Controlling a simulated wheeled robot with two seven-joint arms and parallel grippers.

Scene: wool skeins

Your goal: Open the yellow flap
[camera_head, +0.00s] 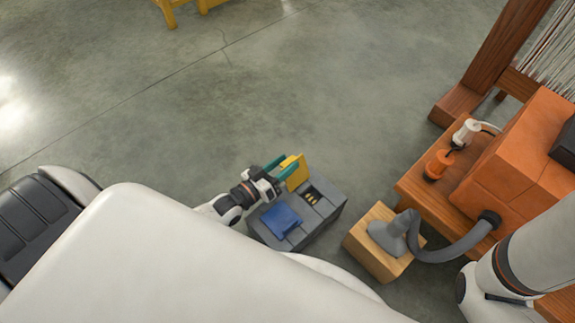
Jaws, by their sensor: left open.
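The yellow flap (297,172) stands raised, roughly upright, on a grey box (327,207). Beside its base, an opening in the box top shows small yellow items inside. A blue flap (281,220) lies on the nearer part of the same box, slightly tilted. My left gripper (281,167) has teal fingers and is open at the yellow flap, one finger on its far left side and one in front of its face. I cannot tell whether either finger touches it. My right gripper does not show.
Right of the grey box, a wooden block (378,262) carries a grey nozzle on a hose (455,250). The hose runs to an orange machine (520,150) on a wooden bench. A wooden frame with pale threads (548,50) stands behind.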

